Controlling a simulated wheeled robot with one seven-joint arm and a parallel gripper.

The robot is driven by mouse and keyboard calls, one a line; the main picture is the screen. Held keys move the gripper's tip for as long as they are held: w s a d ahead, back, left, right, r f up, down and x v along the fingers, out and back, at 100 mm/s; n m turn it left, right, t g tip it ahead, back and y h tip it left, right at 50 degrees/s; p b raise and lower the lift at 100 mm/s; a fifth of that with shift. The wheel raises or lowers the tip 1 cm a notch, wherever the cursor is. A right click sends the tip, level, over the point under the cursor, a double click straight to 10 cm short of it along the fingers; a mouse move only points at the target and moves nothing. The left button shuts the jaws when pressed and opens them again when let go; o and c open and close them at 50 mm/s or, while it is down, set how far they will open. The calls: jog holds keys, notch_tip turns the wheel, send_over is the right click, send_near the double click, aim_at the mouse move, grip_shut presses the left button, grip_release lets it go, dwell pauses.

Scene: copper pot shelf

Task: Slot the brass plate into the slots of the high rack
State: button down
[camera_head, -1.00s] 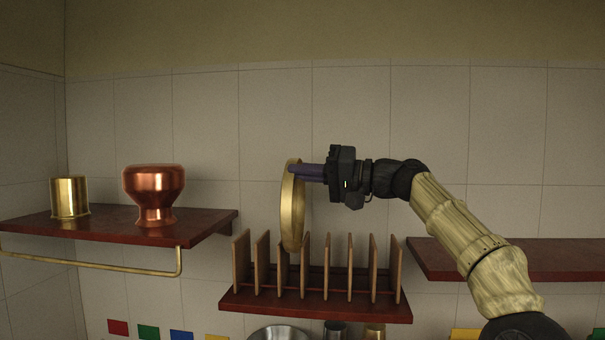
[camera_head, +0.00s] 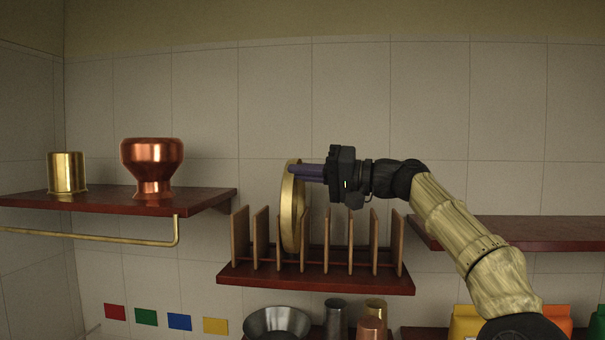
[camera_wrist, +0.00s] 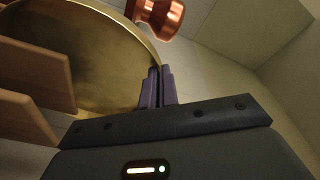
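The brass plate (camera_head: 288,215) stands upright, seen nearly edge-on, in the head view. My gripper (camera_head: 297,172) is shut on the plate's upper rim, coming from the right. The high rack (camera_head: 316,279) is a dark red shelf with several upright wooden dividers. The plate's lower part is down among the dividers on the left side of the rack, around the second and third gaps. Whether its bottom edge touches the rack base cannot be told. In the wrist view the plate (camera_wrist: 100,55) fills the upper left, with my fingers at its edge and two wooden dividers (camera_wrist: 30,75) close beside it.
A left shelf (camera_head: 110,202) holds a brass cup (camera_head: 67,172) and a copper pot (camera_head: 152,165). An empty-looking right shelf (camera_head: 510,232) lies behind my arm. Below the rack stand a steel bowl (camera_head: 277,322) and several metal vessels. The wall above is clear.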

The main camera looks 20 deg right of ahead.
jog(key=shift+s+f+b, duration=0.1)
jog(key=shift+f+b, duration=0.35)
jog(key=shift+f, duration=0.15)
jog(key=c, duration=1.6)
grip_release()
jog(key=shift+c, duration=0.4)
jog(key=shift+s, duration=0.15)
jog(key=b+v, duration=0.1)
jog(key=v, duration=0.3)
jog(key=shift+d, duration=0.2)
